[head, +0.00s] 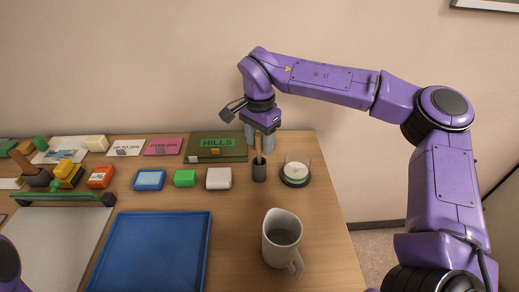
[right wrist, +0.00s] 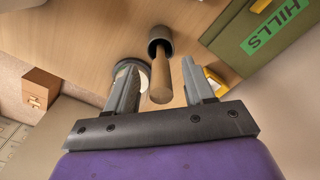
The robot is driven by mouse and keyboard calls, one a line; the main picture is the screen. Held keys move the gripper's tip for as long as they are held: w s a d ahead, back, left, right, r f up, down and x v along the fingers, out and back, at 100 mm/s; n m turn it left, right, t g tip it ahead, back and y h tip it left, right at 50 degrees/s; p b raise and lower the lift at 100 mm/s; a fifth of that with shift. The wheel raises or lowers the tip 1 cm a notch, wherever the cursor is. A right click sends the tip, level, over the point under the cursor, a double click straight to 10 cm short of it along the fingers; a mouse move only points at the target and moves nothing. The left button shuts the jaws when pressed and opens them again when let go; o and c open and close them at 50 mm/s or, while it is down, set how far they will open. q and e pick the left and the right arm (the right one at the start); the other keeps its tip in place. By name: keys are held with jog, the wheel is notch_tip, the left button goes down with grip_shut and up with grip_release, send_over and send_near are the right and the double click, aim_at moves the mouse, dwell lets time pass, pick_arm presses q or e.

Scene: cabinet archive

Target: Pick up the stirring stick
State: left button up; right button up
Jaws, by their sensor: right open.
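The stirring stick (head: 258,146) is a light wooden rod standing upright in a small dark grey cup (head: 259,172) near the back of the table. In the right wrist view the stick (right wrist: 161,82) points toward the camera, with the cup (right wrist: 160,38) behind it. My right gripper (head: 260,147) is open at the top of the stick. In the right wrist view its two fingers (right wrist: 163,88) are apart, one on each side of the stick, with gaps showing. My left gripper is not in view; only a purple part of mine shows at the lower left edge.
A glass dish with a dark base (head: 295,181) stands close right of the cup. A green HILLS box (head: 217,158) is behind left. A white mug (head: 281,238) and a blue tray (head: 150,285) are in front. Small blocks (head: 184,178) line the left.

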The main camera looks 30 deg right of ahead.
grip_shut()
